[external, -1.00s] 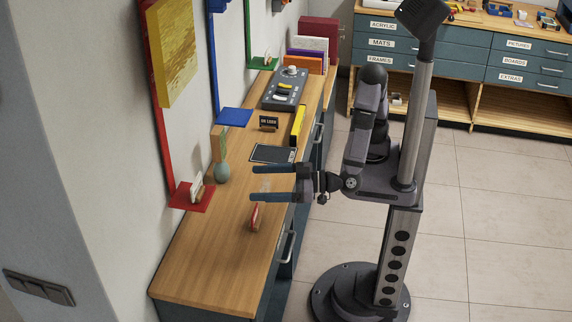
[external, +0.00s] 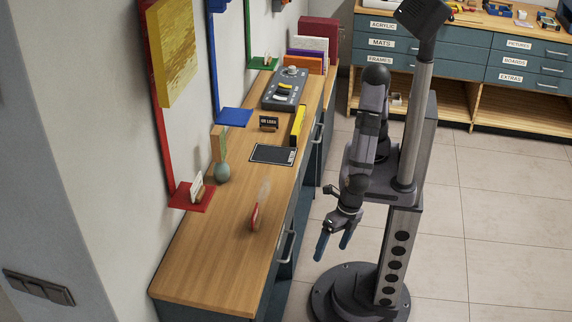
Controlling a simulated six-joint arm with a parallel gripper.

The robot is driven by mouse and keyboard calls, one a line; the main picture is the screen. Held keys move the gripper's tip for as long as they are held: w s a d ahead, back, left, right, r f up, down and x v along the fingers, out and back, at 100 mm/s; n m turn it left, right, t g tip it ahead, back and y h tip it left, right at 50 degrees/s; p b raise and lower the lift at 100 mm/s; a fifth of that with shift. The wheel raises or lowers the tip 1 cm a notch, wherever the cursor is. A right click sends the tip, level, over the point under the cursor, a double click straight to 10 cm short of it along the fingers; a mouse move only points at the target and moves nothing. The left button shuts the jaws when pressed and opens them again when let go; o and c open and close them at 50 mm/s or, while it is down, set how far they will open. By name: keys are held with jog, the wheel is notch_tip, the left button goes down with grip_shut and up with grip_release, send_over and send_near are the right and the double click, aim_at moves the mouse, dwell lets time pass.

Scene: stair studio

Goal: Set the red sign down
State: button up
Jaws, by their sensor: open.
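A small red sign (external: 255,216) stands on the near part of the wooden counter (external: 215,262), close to its right edge. It looks upright or slightly tilted, with a pale edge. My gripper (external: 333,246) is open and empty, off the counter's right side, with its blue fingers pointing down over the floor. It is clear of the red sign. Nothing hides the sign.
A red shelf (external: 181,203) with a pale card is on the left wall, and a blue shelf (external: 234,118) is farther back. A grey-green egg-shaped object (external: 222,173), a dark tablet (external: 272,154), a yellow block (external: 297,125) and a control box (external: 285,89) stand on the counter.

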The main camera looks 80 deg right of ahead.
jog(key=w+d+r+n+t+h, duration=0.25)
jog(key=w+r+t, duration=0.25)
jog(key=w+r, duration=0.25)
jog(key=w+d+r+n+t+h, duration=0.1)
jog(key=w+d+r+n+t, duration=0.4)
jog(key=w, duration=0.4)
jog(key=w+a+r+t+y, duration=0.1)
jog(key=a+r+t, duration=0.15)
jog(key=r, duration=0.35)
jog(key=w+a+r+t+y, duration=0.1)
jog(key=a+r+t, duration=0.15)
jog(key=r, duration=0.25)
send_near(256, 214)
jog(key=w, duration=0.3)
jog(key=shift+a+r+t, duration=0.2)
jog(key=shift+a+t, duration=0.05)
jog(key=shift+t, duration=0.05)
jog(key=shift+f, duration=0.25)
jog(key=shift+w+r+p, duration=0.1)
jog(key=shift+w+p, duration=0.4)
jog(key=shift+w, duration=0.95)
jog(key=shift+w+a+p, duration=0.15)
jog(key=shift+w+p, duration=0.5)
jog(key=shift+w, duration=1.55)
